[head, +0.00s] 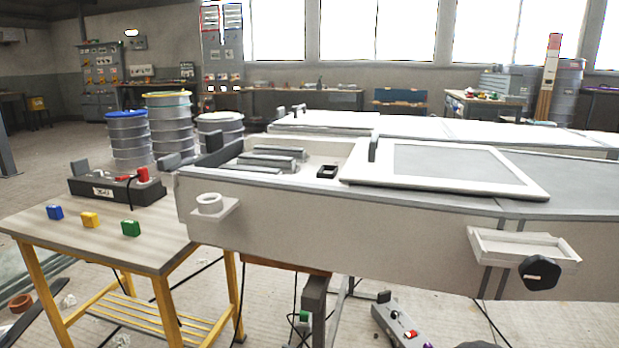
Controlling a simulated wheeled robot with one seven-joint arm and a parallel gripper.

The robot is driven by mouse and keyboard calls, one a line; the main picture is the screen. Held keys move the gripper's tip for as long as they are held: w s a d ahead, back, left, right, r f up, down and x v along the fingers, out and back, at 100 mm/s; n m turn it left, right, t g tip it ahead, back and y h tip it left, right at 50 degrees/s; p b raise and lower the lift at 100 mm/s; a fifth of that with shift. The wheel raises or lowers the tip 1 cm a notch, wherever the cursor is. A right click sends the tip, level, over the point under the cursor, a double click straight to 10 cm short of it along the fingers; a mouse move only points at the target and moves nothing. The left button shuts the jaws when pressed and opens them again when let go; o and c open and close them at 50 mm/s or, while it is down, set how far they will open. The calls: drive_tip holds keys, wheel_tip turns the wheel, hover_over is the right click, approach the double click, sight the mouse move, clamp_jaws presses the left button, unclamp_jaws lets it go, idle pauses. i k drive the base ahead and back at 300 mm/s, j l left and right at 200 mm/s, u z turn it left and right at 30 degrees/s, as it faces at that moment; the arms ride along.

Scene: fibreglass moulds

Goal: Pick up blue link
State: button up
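The blue link (55,212) is a small blue block lying on the wooden top of a yellow-legged table (150,250) at the left. It is near the table's left end, at the left of a loose row. A yellow block (90,220) lies to its right, and a green block (131,228) lies further right. The three blocks are apart from each other. Nothing covers the blue link. My gripper is not in view.
A dark box with a red part (117,188) stands at the back of the table. A large pale bench (330,215) with a ring holder (209,203) and a small tray (525,247) rises right of the table. Drums (170,125) stand behind. The table front is clear.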

sight(55, 211)
drive_tip(key=u, duration=1.55)
drive_tip(key=i+j+z, duration=0.2)
drive_tip(key=i, duration=0.4)
drive_tip(key=i+j+z, duration=0.2)
drive_tip(key=i+j, duration=0.2)
drive_tip(key=i, duration=0.15)
drive_tip(key=i+j+z, duration=0.15)
drive_tip(key=i+j, duration=0.25)
drive_tip(key=i, duration=0.15)
drive_tip(key=i+j, duration=0.1)
drive_tip(key=i, duration=0.2)
drive_tip(key=i+j+z, duration=0.1)
drive_tip(key=i, duration=0.25)
